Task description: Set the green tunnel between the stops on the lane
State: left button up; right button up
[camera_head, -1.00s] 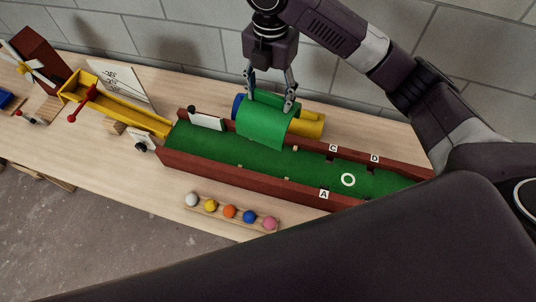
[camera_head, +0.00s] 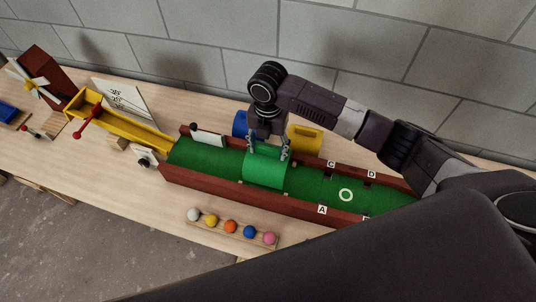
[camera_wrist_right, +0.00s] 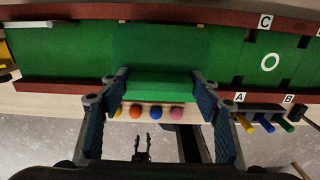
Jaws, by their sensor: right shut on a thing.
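The green tunnel (camera_head: 264,172) is a half-round arch. It is down at the lane (camera_head: 205,158), across the green strip between the red-brown side rails. My right gripper (camera_head: 268,152) is shut on it from above, one finger at each end. In the right wrist view the tunnel (camera_wrist_right: 160,86) sits between the two fingers. I cannot tell whether its lower edges touch the lane. The stops are hard to make out; the tunnel and gripper may hide some. A small two-pronged dark shape in the wrist view may be my left gripper (camera_wrist_right: 147,146); its state is unclear.
A blue piece (camera_head: 240,122) and a yellow tunnel (camera_head: 304,138) stand behind the lane. A white board (camera_head: 208,138) is at the back rail, left of the tunnel. Coloured balls (camera_head: 230,226) sit on a rack in front. A yellow chute (camera_head: 120,120) meets the lane's left end.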

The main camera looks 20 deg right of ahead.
aim_at(268, 155)
jog(key=shift+f+p, duration=0.3)
jog(key=shift+f, duration=1.9)
jog(key=o, duration=1.5)
jog(key=shift+f, duration=0.15)
jog(key=shift+r, duration=0.2)
jog(key=shift+w+r, duration=0.1)
jog(key=shift+r, duration=0.25)
notch_tip(268, 155, up, 11)
jog(key=shift+r+b, duration=0.1)
jog(key=shift+b, duration=0.75)
